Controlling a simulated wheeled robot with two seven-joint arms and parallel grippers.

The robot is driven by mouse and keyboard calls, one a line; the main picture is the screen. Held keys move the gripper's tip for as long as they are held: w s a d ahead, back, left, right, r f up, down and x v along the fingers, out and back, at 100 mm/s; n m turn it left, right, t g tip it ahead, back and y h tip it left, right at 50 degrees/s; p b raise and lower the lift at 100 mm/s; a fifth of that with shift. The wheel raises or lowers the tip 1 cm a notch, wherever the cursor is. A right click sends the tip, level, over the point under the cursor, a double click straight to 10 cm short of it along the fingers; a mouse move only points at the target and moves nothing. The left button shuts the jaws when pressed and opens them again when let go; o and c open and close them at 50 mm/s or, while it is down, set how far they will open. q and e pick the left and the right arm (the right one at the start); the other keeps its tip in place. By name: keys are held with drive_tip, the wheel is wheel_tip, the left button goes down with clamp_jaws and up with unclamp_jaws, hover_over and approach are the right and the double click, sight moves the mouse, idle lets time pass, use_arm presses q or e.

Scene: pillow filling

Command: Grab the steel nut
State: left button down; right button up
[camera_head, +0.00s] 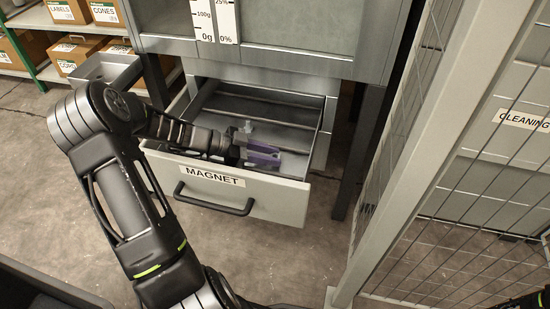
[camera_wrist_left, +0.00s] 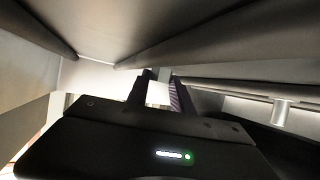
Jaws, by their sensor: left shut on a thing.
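My left gripper (camera_head: 262,155) reaches down into the open drawer (camera_head: 225,190) labelled MAGNET, and its purple-padded fingers are low inside it. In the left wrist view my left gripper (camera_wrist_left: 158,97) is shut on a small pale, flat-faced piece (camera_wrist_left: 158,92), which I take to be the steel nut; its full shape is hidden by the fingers. In the head view the fingers hide this piece. A small grey metal part (camera_head: 247,127) stands in the drawer just behind the fingers.
The drawer's side walls and front panel with its dark handle (camera_head: 214,200) surround my left gripper closely. The cabinet (camera_head: 270,60) overhangs the drawer's back. A wire mesh fence (camera_head: 460,200) stands to the right. Shelves with cardboard boxes (camera_head: 75,52) are at the far left.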

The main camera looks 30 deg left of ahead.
idle(0.4)
use_arm(q)
wheel_tip(320, 180, up, 10)
drive_tip(key=p, duration=0.2)
drive_tip(key=shift+r+p, duration=0.1)
drive_tip(key=shift+p, duration=0.25)
idle(0.4)
